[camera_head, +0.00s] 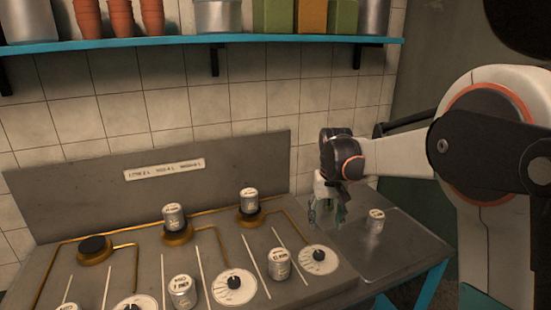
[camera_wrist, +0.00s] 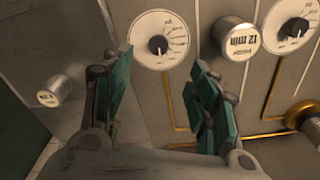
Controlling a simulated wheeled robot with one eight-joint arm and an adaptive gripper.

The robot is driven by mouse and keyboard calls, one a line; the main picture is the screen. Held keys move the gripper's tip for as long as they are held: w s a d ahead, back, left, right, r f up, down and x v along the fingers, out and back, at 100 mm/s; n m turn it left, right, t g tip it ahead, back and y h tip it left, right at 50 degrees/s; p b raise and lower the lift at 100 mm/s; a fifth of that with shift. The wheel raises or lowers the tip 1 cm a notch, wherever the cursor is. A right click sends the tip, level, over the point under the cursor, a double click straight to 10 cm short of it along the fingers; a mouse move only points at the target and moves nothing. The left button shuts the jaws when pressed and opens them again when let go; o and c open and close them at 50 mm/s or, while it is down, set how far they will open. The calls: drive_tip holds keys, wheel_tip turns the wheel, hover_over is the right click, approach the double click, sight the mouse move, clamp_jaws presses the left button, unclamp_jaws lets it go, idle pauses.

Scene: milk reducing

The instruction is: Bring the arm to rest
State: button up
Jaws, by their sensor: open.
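My gripper (camera_head: 327,215) hangs fingers-down at the right end of the stove-like panel, in front of the grey backboard. In the wrist view my gripper (camera_wrist: 152,100) shows two green-padded fingers spread apart with nothing between them. A white-labelled can (camera_head: 376,221) stands on the side table to the right of the gripper. It also shows at the left of the wrist view (camera_wrist: 54,91), outside the fingers. My arm reaches in from the right of the head view. The gripper touches no can that I can see.
The panel (camera_head: 145,275) carries dials (camera_head: 234,287) and several labelled cans, including one by the right dial (camera_head: 279,263) and two on brass burners (camera_head: 174,217) (camera_head: 249,200). The left burner (camera_head: 95,249) is empty. A blue-edged shelf (camera_head: 190,42) with pots runs above. The side table (camera_head: 395,250) has free room.

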drive_tip(key=s+r+t, duration=0.1)
drive_tip(key=s+r, duration=0.3)
drive_tip(key=s, duration=0.4)
drive_tip(key=s+r+t, duration=0.2)
drive_tip(key=s+r, duration=0.3)
drive_tip(key=s, duration=0.2)
drive_tip(key=s+f+n+t, duration=0.1)
drive_tip(key=s+f+t, duration=0.2)
drive_tip(key=s, duration=1.2)
drive_tip(key=shift+s+f, duration=0.25)
drive_tip(key=shift+s, duration=0.15)
